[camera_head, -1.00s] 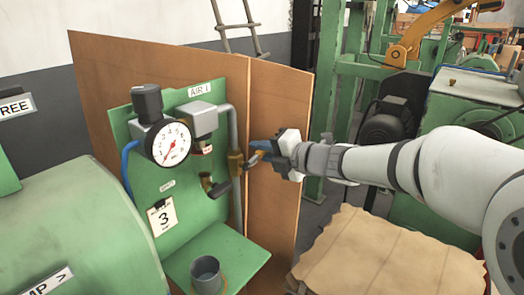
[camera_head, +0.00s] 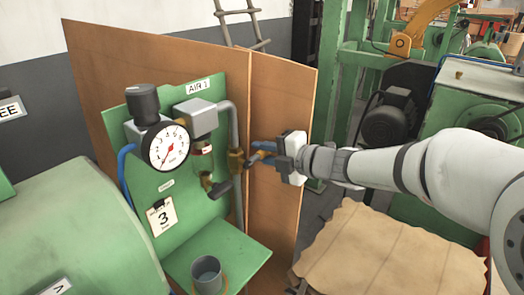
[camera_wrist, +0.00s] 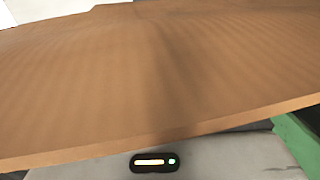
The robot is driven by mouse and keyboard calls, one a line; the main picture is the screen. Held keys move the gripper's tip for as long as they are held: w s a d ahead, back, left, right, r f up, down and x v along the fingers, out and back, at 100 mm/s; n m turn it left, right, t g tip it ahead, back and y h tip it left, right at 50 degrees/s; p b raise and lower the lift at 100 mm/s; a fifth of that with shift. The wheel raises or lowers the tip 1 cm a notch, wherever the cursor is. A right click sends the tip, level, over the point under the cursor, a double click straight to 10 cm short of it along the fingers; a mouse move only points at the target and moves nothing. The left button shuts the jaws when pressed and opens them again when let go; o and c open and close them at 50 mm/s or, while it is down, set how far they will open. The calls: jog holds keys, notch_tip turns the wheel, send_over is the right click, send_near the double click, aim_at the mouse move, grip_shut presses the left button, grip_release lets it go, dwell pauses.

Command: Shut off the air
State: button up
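The green air panel (camera_head: 185,228) marked AIR 1 stands at the left centre of the head view. It carries a round white gauge (camera_head: 168,148) with a red needle pointing down-left, and a grey pipe (camera_head: 233,118) with a brass fitting (camera_head: 236,161). A brass tap with a dark lever (camera_head: 221,188) sits low on the panel, the lever slanting. My gripper (camera_head: 257,153) points left just right of the brass fitting. Its blue fingers look apart, with nothing clearly between them; whether they touch the fitting I cannot tell. The fingers do not show in the wrist view.
A brown board (camera_head: 272,215) stands behind the panel and gripper; it also fills the wrist view (camera_wrist: 150,80). A grey cup (camera_head: 207,270) sits on the panel's green shelf. A green tank (camera_head: 70,235) is at left, and a paper-covered stack (camera_head: 385,250) below my arm.

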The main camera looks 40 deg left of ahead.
jog(key=o, duration=0.4)
jog(key=shift+d, duration=0.1)
jog(key=d+r, duration=0.1)
jog(key=d, duration=0.6)
jog(key=shift+d+r, duration=0.25)
dwell(0.3)
